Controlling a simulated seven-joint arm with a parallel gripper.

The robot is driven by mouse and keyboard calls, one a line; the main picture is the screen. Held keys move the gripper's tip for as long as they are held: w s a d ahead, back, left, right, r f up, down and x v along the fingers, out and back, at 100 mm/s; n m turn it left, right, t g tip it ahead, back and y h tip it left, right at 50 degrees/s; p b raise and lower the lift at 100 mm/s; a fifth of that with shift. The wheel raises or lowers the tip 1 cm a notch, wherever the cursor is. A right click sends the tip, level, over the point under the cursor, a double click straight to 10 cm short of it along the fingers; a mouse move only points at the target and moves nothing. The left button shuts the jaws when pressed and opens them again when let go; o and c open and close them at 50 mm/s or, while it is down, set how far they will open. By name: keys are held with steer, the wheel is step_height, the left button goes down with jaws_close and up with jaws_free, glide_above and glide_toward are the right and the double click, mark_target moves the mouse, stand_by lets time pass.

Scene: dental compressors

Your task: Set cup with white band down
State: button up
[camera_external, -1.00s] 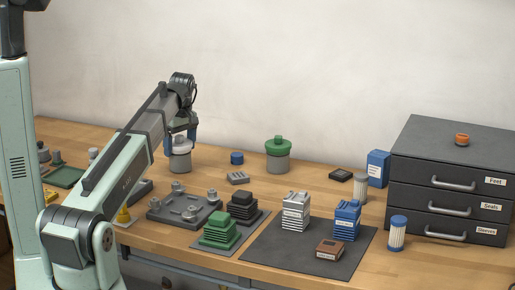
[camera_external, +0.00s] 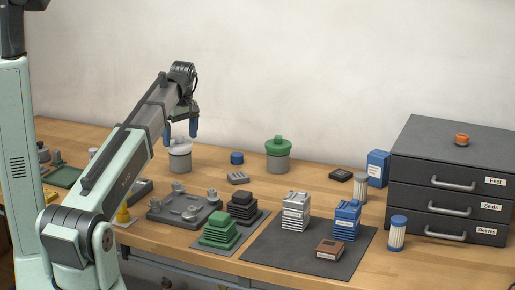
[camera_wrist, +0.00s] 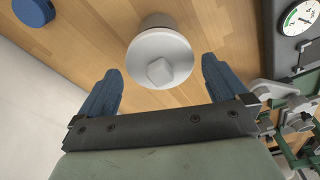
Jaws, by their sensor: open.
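The cup with the white band (camera_external: 180,158) stands upright on the wooden table, grey below and white around the top. In the wrist view its round white top with a small knob (camera_wrist: 160,58) lies ahead of and between my fingers. My gripper (camera_external: 181,131) is open and empty above the cup. Its two blue fingers also show in the wrist view (camera_wrist: 160,92), spread apart with a gap to the white top on each side.
A grey cup with a green top (camera_external: 278,156) stands to the right, with a small blue cap (camera_external: 237,157) between. A dark grey plate with fittings (camera_external: 184,209) lies in front. A drawer cabinet (camera_external: 450,150) stands at the right.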

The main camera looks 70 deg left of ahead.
step_height(320, 180, up, 8)
steer(key=d, duration=0.1)
steer(key=shift+w+r, duration=0.2)
